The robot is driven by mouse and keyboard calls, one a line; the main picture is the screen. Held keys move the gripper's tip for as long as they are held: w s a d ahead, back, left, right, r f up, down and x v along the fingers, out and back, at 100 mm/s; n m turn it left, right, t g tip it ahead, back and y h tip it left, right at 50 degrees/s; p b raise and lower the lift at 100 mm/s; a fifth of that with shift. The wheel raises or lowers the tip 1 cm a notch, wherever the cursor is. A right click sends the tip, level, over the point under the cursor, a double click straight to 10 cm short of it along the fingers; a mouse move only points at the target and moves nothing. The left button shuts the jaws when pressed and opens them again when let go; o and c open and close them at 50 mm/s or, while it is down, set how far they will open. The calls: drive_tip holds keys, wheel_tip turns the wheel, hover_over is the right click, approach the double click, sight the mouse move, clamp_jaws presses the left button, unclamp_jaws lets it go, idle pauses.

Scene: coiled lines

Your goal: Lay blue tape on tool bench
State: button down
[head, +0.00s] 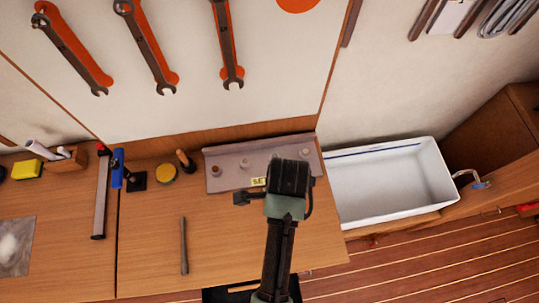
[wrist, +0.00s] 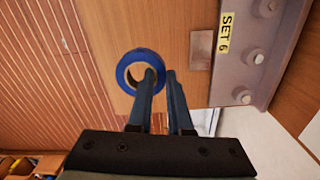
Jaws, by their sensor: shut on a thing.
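The blue tape (wrist: 123,75) is a ring in the wrist view, just beyond my gripper (wrist: 161,73). My gripper is shut on the right side of the ring, with one finger across its opening. The tool bench (head: 150,225) is a plain wooden top in the head view. It also shows behind the tape in the wrist view (wrist: 180,25), where the ring appears near the bench's edge. I cannot tell how high the tape is above the wood. In the head view my arm hides the tape and the fingertips.
A grey metal rail (head: 228,178) with pegs and a label lies along the bench's back. A dark rod (head: 184,245) lies mid-bench. A blue-handled tool (head: 117,168) and yellow tin (head: 166,173) stand left. A white sink (head: 395,185) is right. Bare wood surrounds the rod.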

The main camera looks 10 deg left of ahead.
wheel_tip(320, 180, down, 10)
drive_tip(key=shift+w+r+p, duration=0.1)
drive_tip(key=shift+r+p, duration=0.15)
drive_tip(key=shift+p, duration=0.25)
drive_tip(key=shift+f, duration=0.15)
drive_tip(key=c, duration=0.8)
unclamp_jaws()
drive_tip(key=shift+c, duration=0.2)
wheel_tip(320, 180, up, 11)
drive_tip(key=shift+r+b, duration=0.2)
drive_tip(key=shift+b, duration=0.15)
drive_tip(key=shift+r, duration=0.5)
